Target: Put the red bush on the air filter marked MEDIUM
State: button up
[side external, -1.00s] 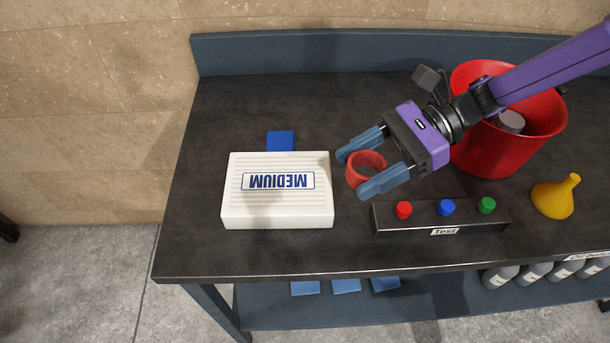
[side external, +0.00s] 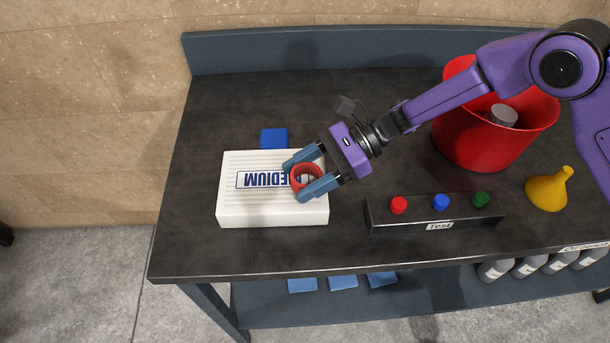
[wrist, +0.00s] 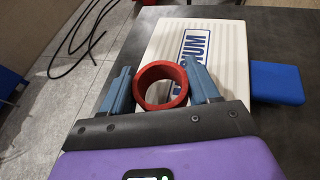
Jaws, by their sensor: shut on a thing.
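The red bush (side external: 306,178) is a short hollow ring. My gripper (side external: 303,178) is shut on it, with one blue finger on each side. It is over the right part of the white air filter (side external: 255,212), whose blue MEDIUM label (side external: 262,180) is partly covered. The wrist view shows the ring (wrist: 162,88) between the fingers, with the filter (wrist: 160,50) behind it. I cannot tell whether the ring touches the filter's top.
A blue block (side external: 274,138) sits behind the filter. A black box with red, blue and green buttons (side external: 435,213) lies to the right. A red bucket (side external: 480,145) and a yellow funnel (side external: 548,190) stand further right. The table's back left is clear.

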jog(key=shift+f, duration=0.45)
jog(key=shift+f, duration=0.15)
jog(key=o, duration=1)
jog(key=shift+o, duration=0.2)
jog(key=shift+w+d+r, duration=0.1)
jog(key=shift+d+r, duration=0.05)
jog(key=shift+r, duration=0.1)
jog(key=v, duration=1.1)
jog(key=shift+d, duration=0.3)
jog(key=shift+r, duration=0.15)
